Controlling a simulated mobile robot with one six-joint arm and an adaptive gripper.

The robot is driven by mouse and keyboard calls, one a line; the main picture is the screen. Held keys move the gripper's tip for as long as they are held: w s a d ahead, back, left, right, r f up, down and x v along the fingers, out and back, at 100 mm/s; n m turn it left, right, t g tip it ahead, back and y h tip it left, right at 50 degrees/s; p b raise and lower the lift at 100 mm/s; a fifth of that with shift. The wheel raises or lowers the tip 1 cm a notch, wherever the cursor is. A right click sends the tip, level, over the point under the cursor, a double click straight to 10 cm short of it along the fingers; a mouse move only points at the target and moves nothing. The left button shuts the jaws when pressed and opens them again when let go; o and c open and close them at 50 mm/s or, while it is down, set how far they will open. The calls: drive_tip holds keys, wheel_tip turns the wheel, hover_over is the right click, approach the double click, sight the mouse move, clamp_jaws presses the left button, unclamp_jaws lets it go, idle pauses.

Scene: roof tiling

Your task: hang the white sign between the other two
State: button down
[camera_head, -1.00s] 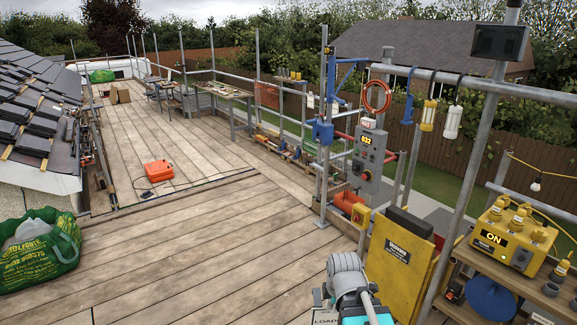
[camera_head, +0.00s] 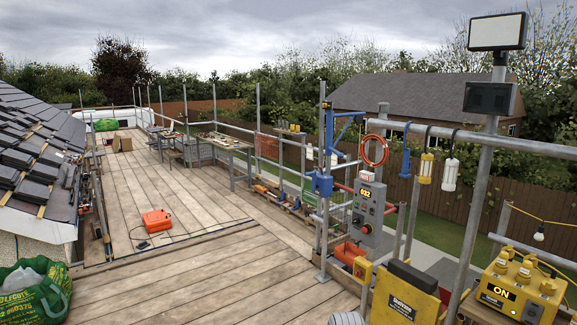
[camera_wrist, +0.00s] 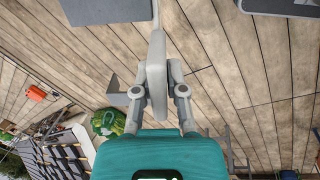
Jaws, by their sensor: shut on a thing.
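In the wrist view my gripper (camera_wrist: 161,94) is shut on a narrow, pale grey-white thing (camera_wrist: 157,72), seen nearly edge-on between the two grey fingers. Its face is turned away, so I cannot tell for sure that it is the white sign. The deck boards lie behind and below it. In the head view my gripper is out of frame. I cannot clearly pick out the other two signs in either view.
A grey rail (camera_head: 465,134) at the right carries a yellow lamp (camera_head: 426,168) and a white lamp (camera_head: 450,171). A grey control panel (camera_head: 367,216), yellow box (camera_head: 403,295) and yellow power unit (camera_head: 520,288) stand near it. The deck (camera_head: 200,262) is mostly clear around an orange case (camera_head: 157,220).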

drive_tip(key=shift+f, duration=0.1)
wheel_tip(320, 180, down, 12)
drive_tip(key=b, duration=1.1)
drive_tip(key=shift+r+b, duration=0.2)
drive_tip(key=shift+b, duration=0.2)
drive_tip(key=shift+r, duration=0.1)
